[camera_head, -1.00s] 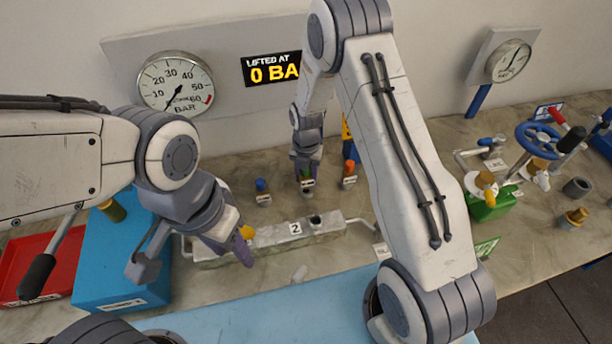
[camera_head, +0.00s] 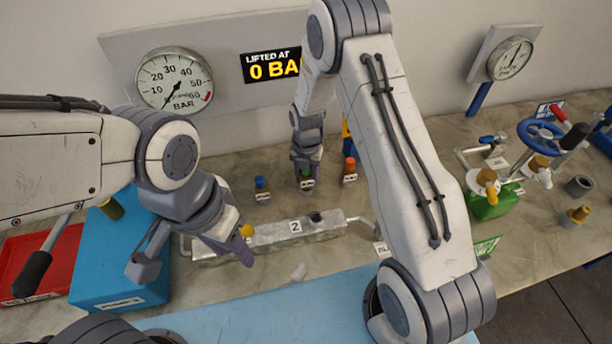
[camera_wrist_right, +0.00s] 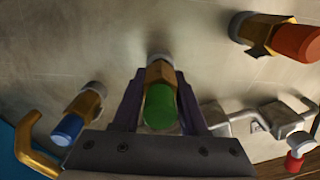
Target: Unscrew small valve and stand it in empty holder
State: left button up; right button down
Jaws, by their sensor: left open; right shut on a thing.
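A small valve with a green cap and brass body (camera_wrist_right: 160,100) is between the purple fingers of my right gripper (camera_wrist_right: 155,92) in the right wrist view. The gripper is shut on it. Its far end is at a pale round collar by the grey surface; whether it is seated there I cannot tell. In the head view my right gripper (camera_head: 307,176) is at the middle of the row of capped valves and covers most of the green one. My left gripper (camera_head: 195,262) is open and empty, in front of the left end of the metal block marked 2 (camera_head: 270,242).
A blue-capped valve (camera_head: 261,187) and an orange-capped valve (camera_head: 349,172) stand on either side of the green one. A yellow knob (camera_head: 246,231) is close behind my left gripper. A blue box (camera_head: 115,255) and red tray (camera_head: 25,262) are at left. Valves and a blue handwheel crowd the right.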

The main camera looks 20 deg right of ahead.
jog(key=shift+f+b, duration=0.45)
jog(key=shift+f, duration=0.25)
jog(key=shift+c, duration=1.8)
grip_release()
notch_tip(320, 180, up, 9)
jog(key=shift+r+b, duration=0.15)
jog(key=shift+b, duration=1)
jog(key=shift+a+r, duration=0.1)
jog(key=shift+r, duration=0.55)
jog(key=s+a+r+m, duration=0.7)
jog(key=s+r+m, duration=0.1)
jog(key=s+m, duration=0.6)
jog(key=s+a+r+m+y, duration=0.1)
jog(key=s+a+r+m, duration=0.1)
jog(key=s+m, duration=0.6)
jog(key=s+r, duration=0.1)
jog(key=s, duration=0.5)
jog(key=shift+s+a+r+m, duration=0.2)
jog(key=shift+s+r+m, duration=0.15)
jog(key=shift+m, duration=0.05)
